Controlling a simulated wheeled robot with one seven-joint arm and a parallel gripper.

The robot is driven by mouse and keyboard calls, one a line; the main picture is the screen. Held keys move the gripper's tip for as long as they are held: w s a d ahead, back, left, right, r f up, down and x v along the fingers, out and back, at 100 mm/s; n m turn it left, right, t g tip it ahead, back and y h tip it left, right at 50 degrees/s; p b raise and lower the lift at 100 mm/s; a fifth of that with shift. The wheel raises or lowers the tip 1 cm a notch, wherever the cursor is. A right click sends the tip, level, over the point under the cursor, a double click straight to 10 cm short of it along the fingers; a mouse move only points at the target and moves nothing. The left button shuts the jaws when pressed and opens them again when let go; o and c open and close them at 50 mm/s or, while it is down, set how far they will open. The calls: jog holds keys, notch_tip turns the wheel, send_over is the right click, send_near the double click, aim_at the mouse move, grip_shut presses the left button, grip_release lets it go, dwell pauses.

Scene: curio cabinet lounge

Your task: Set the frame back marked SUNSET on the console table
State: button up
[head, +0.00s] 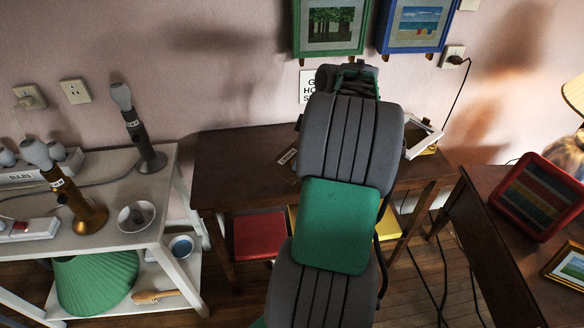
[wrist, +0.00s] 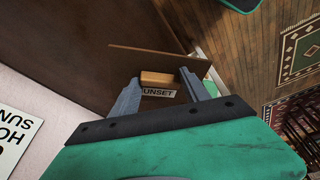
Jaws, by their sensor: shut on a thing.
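In the wrist view my gripper (wrist: 160,80) is shut on the tan wooden block of the SUNSET frame back (wrist: 135,58), a thin brown panel. Its white label, partly covered by a finger, reads "UNSET". The dark brown console table (head: 236,160) stands against the wall in the head view. Its top also fills the upper left of the wrist view (wrist: 85,45). I cannot tell whether the panel touches the table.
A white-edged frame (head: 424,136) stands at the table's right end. The left part of the top is clear. A white shelf with lamp bases (head: 90,222) stands left. A side table with a red frame (head: 532,204) stands right.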

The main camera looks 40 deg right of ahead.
aim_at(294, 156)
jog(key=w+f, duration=0.3)
jog(key=f, duration=0.2)
jog(key=shift+w, duration=0.4)
jog(key=shift+d+f, duration=0.1)
jog(key=shift+f, duration=1.3)
jog(key=shift+s+f+b, duration=0.1)
jog(key=shift+f+b, duration=0.1)
jog(key=shift+b, duration=0.15)
jog(key=o, duration=1.4)
jog(key=shift+r, duration=0.1)
